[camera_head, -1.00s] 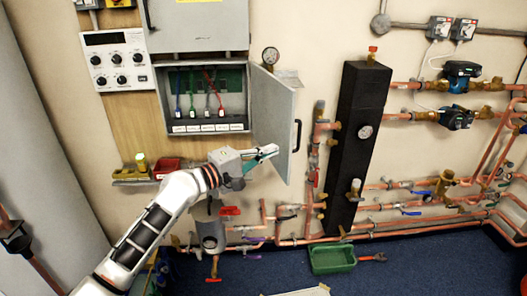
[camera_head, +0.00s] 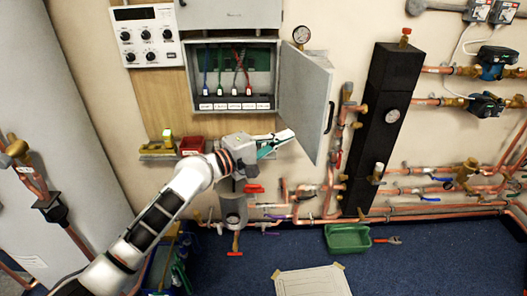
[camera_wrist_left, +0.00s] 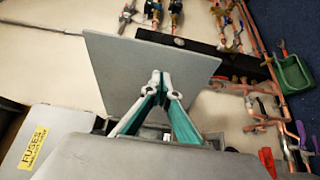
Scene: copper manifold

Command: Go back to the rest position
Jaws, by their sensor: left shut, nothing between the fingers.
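My left gripper (camera_head: 286,138) is at the end of my left arm, which reaches up from the lower left in the head view. Its fingers are shut and empty. It is near the lower edge of the open grey cabinet door (camera_head: 304,98), to the door's left. In the left wrist view the shut fingers (camera_wrist_left: 160,82) show in front of the grey door panel (camera_wrist_left: 135,60). I cannot tell whether they touch it. My right gripper is in neither view.
The open fuse cabinet (camera_head: 186,75) holds several coloured leads. A black manifold column (camera_head: 385,110) and copper pipes run along the wall to the right. A green tray (camera_head: 347,240) is on the blue floor. A small shelf (camera_head: 158,152) and red bin (camera_head: 192,144) are left of my gripper.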

